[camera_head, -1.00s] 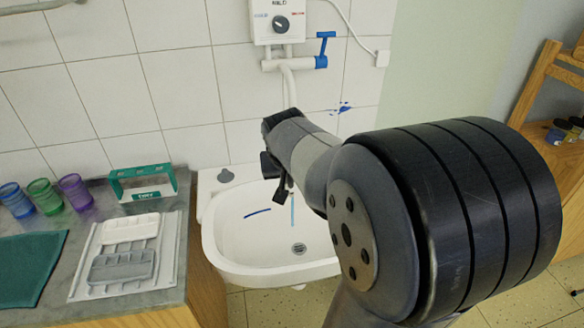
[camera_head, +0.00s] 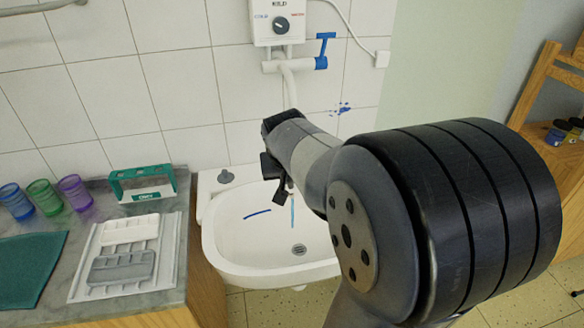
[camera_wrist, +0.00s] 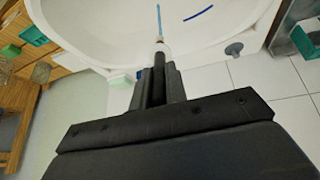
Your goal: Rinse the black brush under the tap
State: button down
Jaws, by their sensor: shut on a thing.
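My gripper (camera_wrist: 158,82) is shut on the black brush (camera_wrist: 158,72). The brush is a dark, narrow shape between the fingers with a paler end, pointing towards the basin. In the head view my wrist hides the brush and most of the fingers. A thin light-blue line (camera_head: 292,210), like a water stream, runs down over the white sink (camera_head: 225,245) just below my gripper. In the wrist view this line (camera_wrist: 159,18) meets the brush's pale end; I cannot tell if they touch. The tap (camera_head: 290,66) has a blue lever (camera_head: 325,47), and my wrist hides its spout's lower end.
A dark blue streak (camera_head: 257,213) marks the basin, left of the drain (camera_head: 299,249). On the left counter are coloured cups (camera_head: 44,196), a green-and-white holder (camera_head: 143,185), paint palettes (camera_head: 122,265) and a green cloth (camera_head: 30,268). A wooden shelf (camera_head: 545,90) stands at right.

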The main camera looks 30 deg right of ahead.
jog(key=s+a+r+p, duration=0.2)
jog(key=s+a+r, duration=0.1)
jog(key=s+r, duration=0.1)
jog(key=shift+s, duration=0.55)
dwell(0.5)
